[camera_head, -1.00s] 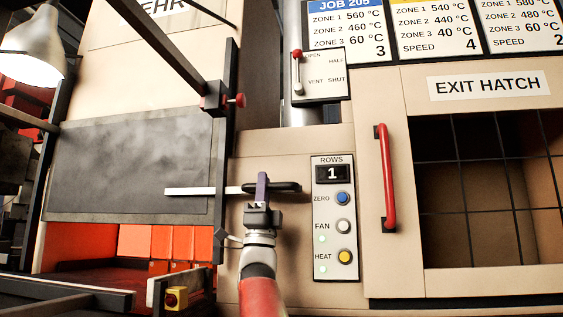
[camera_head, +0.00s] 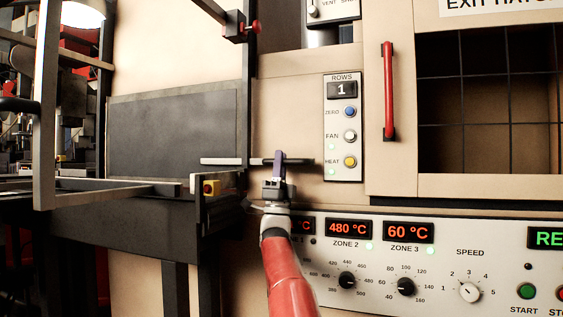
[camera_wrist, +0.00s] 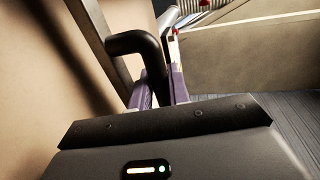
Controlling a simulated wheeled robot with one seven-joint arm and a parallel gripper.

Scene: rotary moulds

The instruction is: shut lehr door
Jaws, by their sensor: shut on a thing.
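The lehr door (camera_head: 170,130) is a dark grey panel at the left in the head view. Its lower edge is down at the level of the dark bed below it, and no orange glow shows under it. A pale bar (camera_head: 222,161) runs from the door to the right and ends in a black handle (camera_head: 302,161). My gripper (camera_head: 278,158) is shut on this handle, in front of the beige wall. In the wrist view the purple fingers (camera_wrist: 160,88) stand around the black bent handle (camera_wrist: 140,42).
A control plate (camera_head: 342,125) with buttons is close to the right of my gripper. A red handle (camera_head: 388,92) marks the exit hatch. A console (camera_head: 430,265) with dials lies below right.

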